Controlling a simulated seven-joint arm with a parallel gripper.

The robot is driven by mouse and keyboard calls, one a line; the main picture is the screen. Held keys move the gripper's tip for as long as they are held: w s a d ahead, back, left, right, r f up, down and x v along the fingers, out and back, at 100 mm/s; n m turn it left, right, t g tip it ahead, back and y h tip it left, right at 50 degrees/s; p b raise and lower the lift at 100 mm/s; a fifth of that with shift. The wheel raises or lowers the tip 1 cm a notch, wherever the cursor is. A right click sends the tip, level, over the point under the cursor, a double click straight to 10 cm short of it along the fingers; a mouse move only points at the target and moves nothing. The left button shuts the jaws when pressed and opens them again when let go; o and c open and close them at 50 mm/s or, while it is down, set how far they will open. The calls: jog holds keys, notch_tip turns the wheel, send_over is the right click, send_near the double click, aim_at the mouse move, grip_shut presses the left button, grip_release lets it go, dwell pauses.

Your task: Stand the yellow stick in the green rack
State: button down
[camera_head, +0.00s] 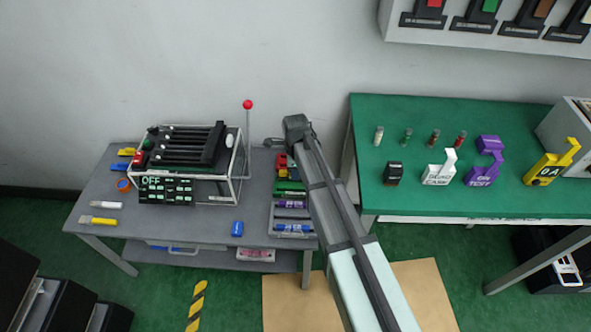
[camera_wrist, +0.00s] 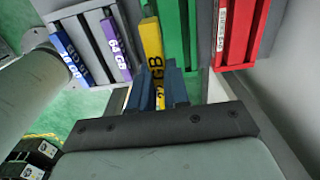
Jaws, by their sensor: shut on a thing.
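The yellow stick (camera_wrist: 152,42), with black lettering ending in "GB", is between the dark blue fingers of my gripper (camera_wrist: 158,95) in the wrist view. My gripper is shut on it. The green rack (camera_wrist: 177,30) is just right of the stick in that view; I cannot tell whether they touch. In the head view the green rack (camera_head: 290,187) lies in a row at the right end of the grey table, beside my arm. My arm partly covers this row, and I cannot make out the held stick there.
A purple stick (camera_wrist: 115,45) and a blue stick (camera_wrist: 68,55) are left of the yellow one. A red rack (camera_wrist: 240,30) with a pale labelled stick is at right. A caged lever unit (camera_head: 185,160) stands on the grey table (camera_head: 150,228). A green table (camera_head: 440,205) is right.

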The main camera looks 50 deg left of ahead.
jog(key=shift+f, duration=2.7)
jog(key=shift+f, duration=1.55)
jog(key=c, duration=1)
grip_release()
notch_tip(320, 180, up, 14)
jog(key=shift+f, duration=0.1)
